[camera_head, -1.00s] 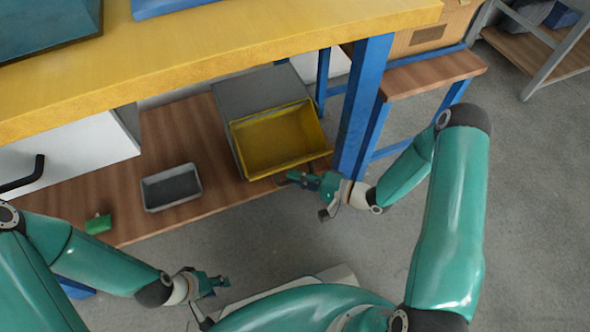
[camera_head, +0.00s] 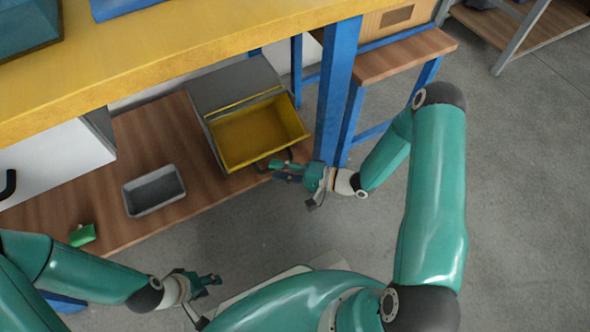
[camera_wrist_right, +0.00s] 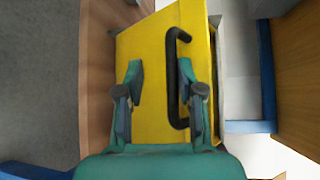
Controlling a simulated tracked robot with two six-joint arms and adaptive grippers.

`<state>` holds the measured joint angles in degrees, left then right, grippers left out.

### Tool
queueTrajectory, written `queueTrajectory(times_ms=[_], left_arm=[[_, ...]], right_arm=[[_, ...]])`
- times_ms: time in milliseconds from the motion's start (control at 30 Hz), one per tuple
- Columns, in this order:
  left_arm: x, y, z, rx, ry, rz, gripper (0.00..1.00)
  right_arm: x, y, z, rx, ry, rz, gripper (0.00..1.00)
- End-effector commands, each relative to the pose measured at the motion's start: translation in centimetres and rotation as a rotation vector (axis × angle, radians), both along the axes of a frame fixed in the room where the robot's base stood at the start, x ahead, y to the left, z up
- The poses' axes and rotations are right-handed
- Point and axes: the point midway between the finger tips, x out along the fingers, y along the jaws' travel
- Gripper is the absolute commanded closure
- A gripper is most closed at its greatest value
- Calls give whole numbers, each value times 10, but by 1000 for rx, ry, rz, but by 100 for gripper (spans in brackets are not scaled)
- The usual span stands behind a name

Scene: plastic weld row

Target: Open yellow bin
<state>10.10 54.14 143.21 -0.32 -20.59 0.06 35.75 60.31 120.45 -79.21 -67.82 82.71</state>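The yellow bin (camera_head: 259,133) sits in front of a grey housing (camera_head: 232,84) on the lower wooden shelf, under the yellow tabletop. It is pulled out, and its inside is visible and looks empty. My right gripper (camera_head: 268,167) is at the bin's front face. In the right wrist view, the bin's yellow front (camera_wrist_right: 150,60) fills the middle, and its black handle (camera_wrist_right: 172,80) lies between the fingers of my right gripper (camera_wrist_right: 162,82), close to the right finger. The fingers are apart. My left gripper (camera_head: 218,280) is low, away from the bin; its fingers are too small to judge.
A grey tray (camera_head: 154,190) and a small green object (camera_head: 82,235) are on the wooden shelf (camera_head: 110,185) left of the bin. A blue table leg (camera_head: 335,90) stands just right of the bin. Grey floor (camera_head: 520,180) is open at the right.

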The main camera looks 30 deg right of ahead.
Motion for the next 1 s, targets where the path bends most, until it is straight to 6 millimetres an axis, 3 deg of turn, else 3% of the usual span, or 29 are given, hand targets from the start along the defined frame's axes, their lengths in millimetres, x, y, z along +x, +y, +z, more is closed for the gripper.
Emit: queueTrajectory(times_ms=[600, 1000], left_arm=[[0, 0, 0, 0, 0, 0, 60], [0, 0, 0, 0, 1, 0, 60]], right_arm=[[-68, -76, 13, -2, 1, -6, 63], [-78, -86, 15, 0, 1, -1, 63]])
